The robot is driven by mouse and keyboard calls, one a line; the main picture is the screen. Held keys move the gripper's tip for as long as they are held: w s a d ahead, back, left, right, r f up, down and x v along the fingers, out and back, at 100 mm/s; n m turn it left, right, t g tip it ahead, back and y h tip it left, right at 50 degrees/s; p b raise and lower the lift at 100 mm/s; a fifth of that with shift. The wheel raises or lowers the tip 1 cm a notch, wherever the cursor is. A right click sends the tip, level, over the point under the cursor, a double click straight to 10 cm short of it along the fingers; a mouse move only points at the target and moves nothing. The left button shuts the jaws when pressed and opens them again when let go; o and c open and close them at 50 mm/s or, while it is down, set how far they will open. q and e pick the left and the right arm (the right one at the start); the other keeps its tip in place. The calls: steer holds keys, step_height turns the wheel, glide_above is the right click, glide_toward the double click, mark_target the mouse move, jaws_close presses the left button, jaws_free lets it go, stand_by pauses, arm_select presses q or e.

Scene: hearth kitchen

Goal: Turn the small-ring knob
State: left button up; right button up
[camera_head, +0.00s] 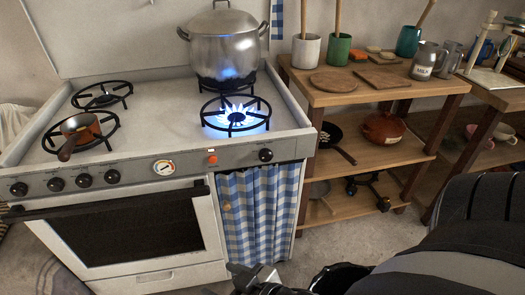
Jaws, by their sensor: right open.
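The stove (160,75) has several black knobs along its front panel: a group at the left, such as the rightmost of them (112,176), and a lone knob (265,155) at the right end. I cannot tell which one is the small-ring knob. The front right ring (237,117) burns with a bare blue flame. Flame also shows under the steel pot (222,45) on the back right ring. The back left ring (102,96) is bare and unlit. My right gripper (250,275) is open at the bottom edge, low in front of the checked curtain, apart from the knobs. My left gripper is out of view.
A small copper pan (80,129) sits on the front left ring, handle toward the front. The oven door handle (105,200) juts out below the left knobs. A wooden shelf (365,95) with crocks, boards and pots stands right of the stove.

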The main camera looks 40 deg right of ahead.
steer(key=w+d+f+t+b, duration=0.1)
steer(key=w+d+t, duration=0.1)
steer(key=w, duration=0.1)
steer(key=m+t+h+b, duration=0.55)
steer(key=m+h, duration=0.35)
steer(key=h, duration=0.6)
glide_toward(267, 160)
steer(key=shift+g, duration=0.25)
steer(key=x, duration=0.7)
steer(key=shift+w+r, duration=0.15)
steer(key=shift+r, duration=0.2)
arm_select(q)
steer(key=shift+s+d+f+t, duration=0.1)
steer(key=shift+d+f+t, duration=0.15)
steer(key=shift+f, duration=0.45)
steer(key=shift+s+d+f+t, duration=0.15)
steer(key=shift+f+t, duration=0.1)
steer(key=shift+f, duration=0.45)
arm_select(e)
steer(key=shift+w+d+r, duration=0.2)
steer(key=shift+w+d, duration=0.1)
steer(key=shift+w, duration=0.15)
steer(key=c, duration=1)
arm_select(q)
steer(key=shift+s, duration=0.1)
